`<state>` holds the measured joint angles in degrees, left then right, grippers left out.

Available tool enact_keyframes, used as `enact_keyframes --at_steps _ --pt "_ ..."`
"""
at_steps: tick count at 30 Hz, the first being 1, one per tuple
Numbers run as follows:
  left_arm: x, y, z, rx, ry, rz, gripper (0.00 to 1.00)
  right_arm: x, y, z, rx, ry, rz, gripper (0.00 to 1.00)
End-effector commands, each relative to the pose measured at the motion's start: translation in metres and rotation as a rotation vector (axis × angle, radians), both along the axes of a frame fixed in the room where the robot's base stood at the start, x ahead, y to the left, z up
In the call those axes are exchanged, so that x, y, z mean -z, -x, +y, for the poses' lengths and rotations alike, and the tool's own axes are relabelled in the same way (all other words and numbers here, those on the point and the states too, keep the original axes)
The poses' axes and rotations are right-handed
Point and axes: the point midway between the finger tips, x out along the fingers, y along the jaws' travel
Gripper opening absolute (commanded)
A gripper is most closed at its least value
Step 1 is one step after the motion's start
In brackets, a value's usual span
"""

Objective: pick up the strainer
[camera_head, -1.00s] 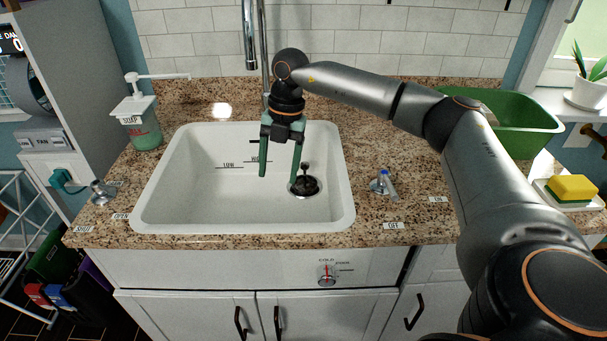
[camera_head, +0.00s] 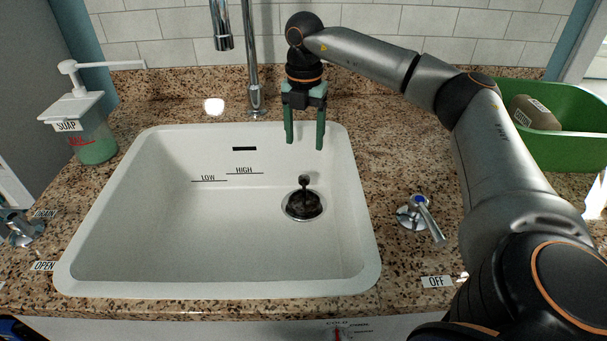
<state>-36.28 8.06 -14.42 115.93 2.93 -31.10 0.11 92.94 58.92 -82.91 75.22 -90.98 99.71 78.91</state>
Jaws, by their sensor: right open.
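The strainer (camera_head: 304,206) is a dark round piece with an upright knobbed stem. It sits in the drain hole at the right of the white sink (camera_head: 365,235). My right gripper (camera_head: 305,146) has two green fingers pointing down, spread apart with nothing between them. In the picture it shows above the strainer, over the back part of the sink, and it is apart from the strainer. My left gripper is not in view.
A faucet (camera_head: 249,60) rises behind the sink. A soap dispenser (camera_head: 88,128) stands at the left, and a drain knob (camera_head: 18,228) lies near the left edge. A blue-tipped handle (camera_head: 424,218) is right of the sink. A green tub (camera_head: 562,140) holds a brownish object (camera_head: 534,113).

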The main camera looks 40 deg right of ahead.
Motion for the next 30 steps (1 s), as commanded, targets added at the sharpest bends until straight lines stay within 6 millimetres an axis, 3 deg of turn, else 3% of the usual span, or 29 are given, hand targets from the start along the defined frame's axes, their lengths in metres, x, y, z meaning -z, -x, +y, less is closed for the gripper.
enact_keyframes --at_steps 12,19,27,30 --pt "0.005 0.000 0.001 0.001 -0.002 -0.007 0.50 0.063 0.000 0.000 0.000 0.001 0.002 0.70" --pt "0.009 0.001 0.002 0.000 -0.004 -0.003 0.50 0.081 0.000 -0.001 0.000 0.001 0.002 0.70" --pt "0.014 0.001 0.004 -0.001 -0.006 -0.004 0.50 0.120 -0.002 -0.002 -0.001 0.000 0.002 0.70" --pt "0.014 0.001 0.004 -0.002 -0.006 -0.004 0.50 0.125 -0.002 -0.001 0.000 -0.001 0.000 0.70"
